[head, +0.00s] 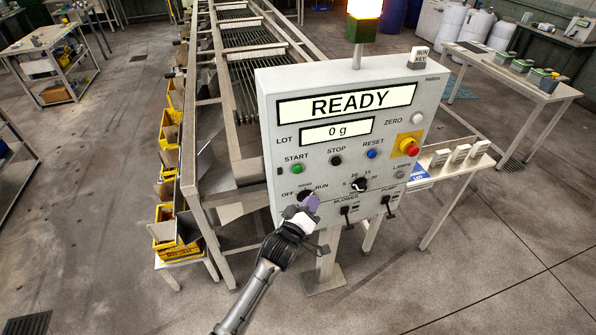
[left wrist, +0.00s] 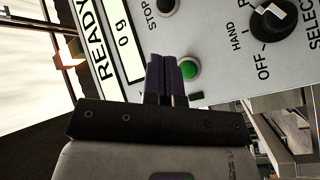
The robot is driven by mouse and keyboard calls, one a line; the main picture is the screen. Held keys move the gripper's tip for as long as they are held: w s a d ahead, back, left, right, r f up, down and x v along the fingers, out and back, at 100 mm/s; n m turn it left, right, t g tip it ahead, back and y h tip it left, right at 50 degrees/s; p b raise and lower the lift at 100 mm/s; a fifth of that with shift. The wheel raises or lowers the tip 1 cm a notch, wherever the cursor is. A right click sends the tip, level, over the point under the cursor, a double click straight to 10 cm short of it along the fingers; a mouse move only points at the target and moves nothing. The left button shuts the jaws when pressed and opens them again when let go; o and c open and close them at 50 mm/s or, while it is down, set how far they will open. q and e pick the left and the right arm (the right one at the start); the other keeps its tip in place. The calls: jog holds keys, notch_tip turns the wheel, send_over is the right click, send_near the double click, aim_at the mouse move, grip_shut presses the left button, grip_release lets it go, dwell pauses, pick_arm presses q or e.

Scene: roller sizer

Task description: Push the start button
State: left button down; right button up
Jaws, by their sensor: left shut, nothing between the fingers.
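The green start button (head: 297,168) is on the left side of the grey control panel (head: 266,110), under the word START. It also shows in the left wrist view (left wrist: 190,69). My left gripper (head: 312,203) is shut and empty in front of the panel's lower left, below the start button in the head view. In the left wrist view its dark purple fingers (left wrist: 163,68) appear just beside the button and overlap its edge. I cannot tell whether they touch the panel. The display (head: 348,102) reads READY and the lot display (head: 336,132) reads 0 g. My right gripper is not in view.
The panel also has a black stop button (head: 336,160), a blue reset button (head: 372,154), a red emergency stop (head: 412,151) and a selector knob (head: 305,195) near my fingers. A roller machine (head: 195,100) stands behind with yellow bins (head: 188,228). Open floor lies in front.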

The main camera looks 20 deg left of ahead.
aim_at(297, 170)
pick_arm(q)
jog(key=w+a+b, duration=0.4)
jog(key=w+a, duration=0.1)
jog(key=w, duration=0.1)
jog(key=shift+w+a, duration=0.2)
jog(key=shift+w, duration=0.2)
dwell(0.8)
dwell(0.7)
jog(key=shift+w+b, duration=0.1)
jog(key=shift+b, duration=0.2)
dwell(0.4)
jog(key=shift+w+a, duration=0.25)
jog(key=shift+a, duration=0.05)
dwell(0.5)
